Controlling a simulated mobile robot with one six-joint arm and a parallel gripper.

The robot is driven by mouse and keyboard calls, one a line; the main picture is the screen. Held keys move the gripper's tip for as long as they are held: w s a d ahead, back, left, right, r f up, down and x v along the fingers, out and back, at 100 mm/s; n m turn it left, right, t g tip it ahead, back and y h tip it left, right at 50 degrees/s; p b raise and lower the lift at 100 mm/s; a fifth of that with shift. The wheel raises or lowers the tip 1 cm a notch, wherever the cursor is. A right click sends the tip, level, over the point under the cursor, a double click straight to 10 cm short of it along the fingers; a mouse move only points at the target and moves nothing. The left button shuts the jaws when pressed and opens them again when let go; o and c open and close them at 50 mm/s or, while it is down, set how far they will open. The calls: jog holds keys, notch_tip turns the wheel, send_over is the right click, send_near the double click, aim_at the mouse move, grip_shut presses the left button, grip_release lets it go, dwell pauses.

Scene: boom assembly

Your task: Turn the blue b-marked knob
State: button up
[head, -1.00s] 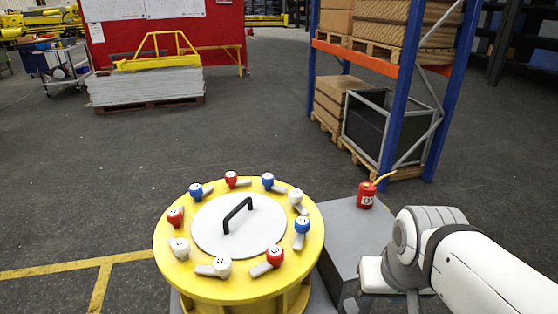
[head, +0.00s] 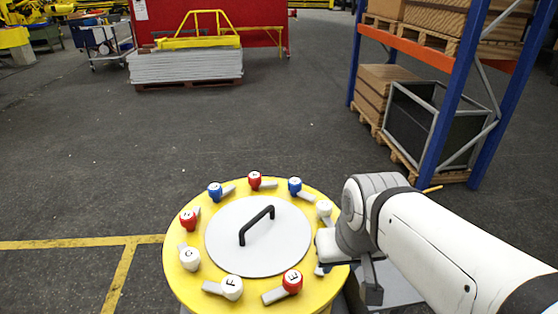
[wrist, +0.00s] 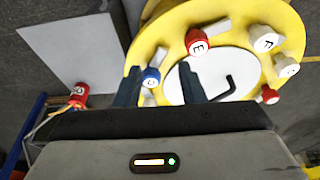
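A yellow round drum (head: 183,284) with a ring of lettered knobs stands below me in the head view. Blue knobs show at its upper left (head: 215,192) and upper right (head: 295,187); I cannot read their letters surely. A third blue knob (wrist: 151,77) shows in the wrist view, beyond and between my fingers in the picture; in the head view my arm hides it. My gripper (wrist: 158,90) is open, with its two dark fingers apart and nothing seen held. Whether it touches a knob I cannot tell. In the head view its fingertips are hidden.
Red knobs (head: 292,281) and white knobs (head: 231,288) stand close around the ring. A black handle (head: 257,226) rises from the drum's grey lid (head: 226,259). A blue-posted rack (head: 455,105) is behind at right.

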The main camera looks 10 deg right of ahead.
jog(key=shift+w+a, duration=0.1)
jog(key=shift+a, duration=0.05)
jog(key=shift+o, duration=0.5)
jog(key=shift+s, duration=0.2)
jog(key=shift+o, duration=0.8)
jog(key=shift+w+r, duration=0.2)
jog(key=shift+w, duration=0.05)
jog(key=o, duration=0.3)
jog(key=shift+n+g, duration=0.4)
jog(key=shift+n, duration=0.2)
jog(key=w+r, duration=0.1)
jog(key=w, duration=0.2)
jog(key=w+a+r+p, duration=0.1)
jog(key=w+r, duration=0.1)
jog(key=w, duration=0.2)
jog(key=w+r, duration=0.1)
jog(key=w, duration=0.3)
jog(key=shift+a+r+p, duration=0.15)
jog(key=shift+p, duration=0.15)
jog(key=shift+o, duration=0.2)
jog(key=n+g+p, duration=0.2)
jog(key=n+p, duration=0.1)
jog(key=p, duration=0.1)
send_over(295, 181)
notch_tip(295, 181, down, 11)
jog(key=shift+f, duration=0.3)
notch_tip(295, 181, down, 8)
jog(key=shift+r+p, duration=0.2)
jog(key=shift+p, duration=0.6)
